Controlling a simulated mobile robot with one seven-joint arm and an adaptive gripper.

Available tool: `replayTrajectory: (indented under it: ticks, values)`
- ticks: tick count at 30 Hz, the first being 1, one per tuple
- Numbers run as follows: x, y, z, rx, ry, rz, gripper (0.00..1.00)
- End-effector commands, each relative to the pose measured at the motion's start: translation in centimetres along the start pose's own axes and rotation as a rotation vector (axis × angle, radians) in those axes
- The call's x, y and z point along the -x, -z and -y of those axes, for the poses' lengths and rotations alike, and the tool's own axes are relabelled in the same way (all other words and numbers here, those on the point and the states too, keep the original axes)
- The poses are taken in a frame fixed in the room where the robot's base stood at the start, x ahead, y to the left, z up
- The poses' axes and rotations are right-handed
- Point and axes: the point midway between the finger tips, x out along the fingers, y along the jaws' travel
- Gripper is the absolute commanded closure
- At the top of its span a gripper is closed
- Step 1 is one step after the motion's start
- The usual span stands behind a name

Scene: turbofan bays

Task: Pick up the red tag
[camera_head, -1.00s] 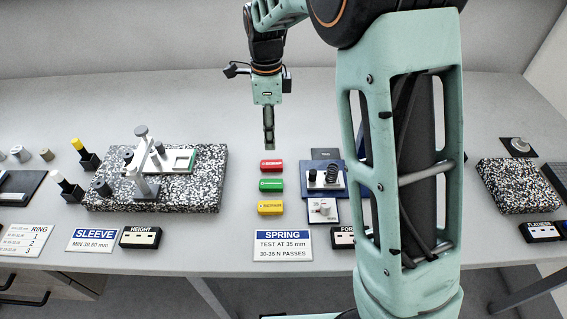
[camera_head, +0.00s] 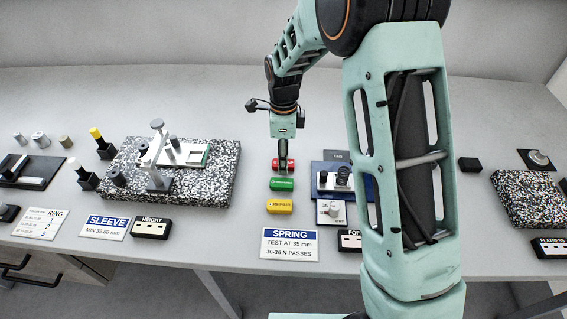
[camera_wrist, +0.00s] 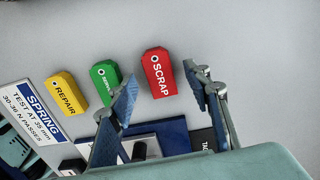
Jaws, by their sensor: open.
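The red tag (camera_head: 291,163), marked SCRAP, lies on the bench at the far end of a row of tags. In the wrist view the red tag (camera_wrist: 159,74) shows between and just beyond the two fingertips. My gripper (camera_head: 283,165) points down over the red tag and covers its middle in the head view. In the wrist view my gripper (camera_wrist: 165,80) has its fingers apart, with nothing held. I cannot tell how high the fingertips are above the tag.
A green tag (camera_head: 282,184) and a yellow REPAIR tag (camera_head: 279,207) lie nearer the front edge. A blue tray (camera_head: 318,168) with a spring stands close on the right. A speckled granite plate (camera_head: 220,180) lies to the left. The bench behind the tags is clear.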

Motion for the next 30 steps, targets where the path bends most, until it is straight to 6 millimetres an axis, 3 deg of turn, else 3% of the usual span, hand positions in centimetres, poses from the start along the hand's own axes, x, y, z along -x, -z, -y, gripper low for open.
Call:
replayTrajectory:
  ticks: [10, 21, 30]
  values:
    - [-0.95, -0.01, 0.03, 0.000, 0.001, 0.000, 0.55]
    - [-0.91, -0.01, 0.04, 0.000, 0.001, 0.000, 0.96]
    - [-0.70, -0.02, 0.06, 0.000, 0.002, 0.001, 0.96]
